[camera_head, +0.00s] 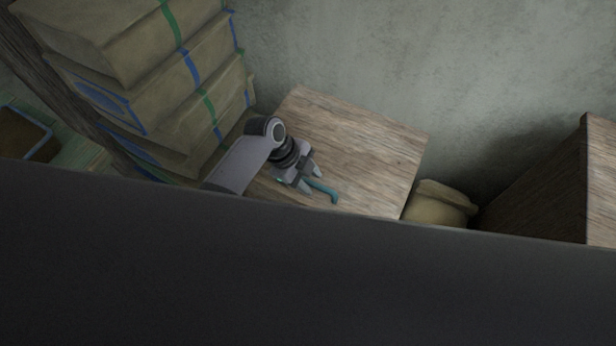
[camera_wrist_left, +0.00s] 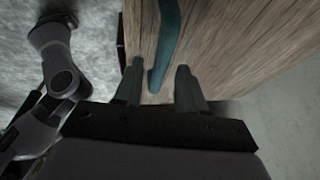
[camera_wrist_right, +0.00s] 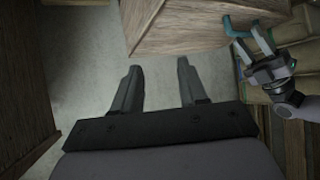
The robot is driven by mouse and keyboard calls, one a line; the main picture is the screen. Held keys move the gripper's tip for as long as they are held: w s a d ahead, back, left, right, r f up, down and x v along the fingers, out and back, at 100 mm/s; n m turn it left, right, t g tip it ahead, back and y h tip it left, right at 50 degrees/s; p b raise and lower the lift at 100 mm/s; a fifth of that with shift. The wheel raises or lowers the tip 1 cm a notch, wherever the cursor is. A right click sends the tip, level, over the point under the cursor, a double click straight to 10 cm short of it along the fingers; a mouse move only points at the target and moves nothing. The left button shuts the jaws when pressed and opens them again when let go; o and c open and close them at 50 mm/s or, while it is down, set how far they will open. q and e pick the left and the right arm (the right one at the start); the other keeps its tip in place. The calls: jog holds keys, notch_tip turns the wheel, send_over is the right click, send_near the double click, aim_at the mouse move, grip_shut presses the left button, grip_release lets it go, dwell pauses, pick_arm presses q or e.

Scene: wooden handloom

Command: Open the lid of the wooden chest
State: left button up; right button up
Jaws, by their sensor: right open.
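The wooden chest (camera_head: 352,143) stands against the wall, its plank lid flat and looking shut. A teal handle (camera_head: 327,191) sticks out near its front edge; it also shows in the left wrist view (camera_wrist_left: 168,35). My left gripper (camera_head: 312,181) is at the handle. In the left wrist view its fingers (camera_wrist_left: 159,70) are apart, with the handle's end seen between them; I cannot tell whether they touch it. My right gripper (camera_wrist_right: 159,68) is open and empty, with the chest (camera_wrist_right: 190,28) ahead of it. The chest's front is mostly hidden in the head view.
Stacked wrapped bales (camera_head: 165,75) with green and blue bands stand left of the chest. A tan sack (camera_head: 438,203) lies to its right, then another wooden piece (camera_head: 545,185). A dark wooden side (camera_wrist_right: 25,85) stands left of my right gripper, with bare floor (camera_wrist_right: 90,65) between.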

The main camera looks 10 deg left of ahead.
pick_arm(q)
grip_shut()
jog(key=w+d+r+p, duration=0.1)
jog(key=w+r, duration=0.3)
jog(key=r, duration=0.5)
jog(key=w+d+r+p, duration=0.2)
jog(key=w+r+p, duration=0.2)
jog(key=r, duration=0.5)
jog(key=shift+w, duration=0.6)
pick_arm(e)
jog(key=r, duration=0.2)
jog(key=d+r, duration=0.1)
jog(key=shift+s+r, duration=0.1)
jog(key=shift+s, duration=0.3)
pick_arm(q)
jog(key=shift+f, duration=0.15)
jog(key=shift+o, duration=0.7)
grip_release()
jog(key=shift+f, duration=0.1)
jog(key=shift+o, duration=0.2)
jog(key=shift+w+d+f, duration=0.1)
jog(key=shift+w, duration=0.15)
jog(key=shift+s+r, duration=0.1)
jog(key=shift+r, duration=0.1)
pick_arm(e)
jog(key=shift+w, duration=0.15)
pick_arm(q)
jog(key=shift+r, duration=0.1)
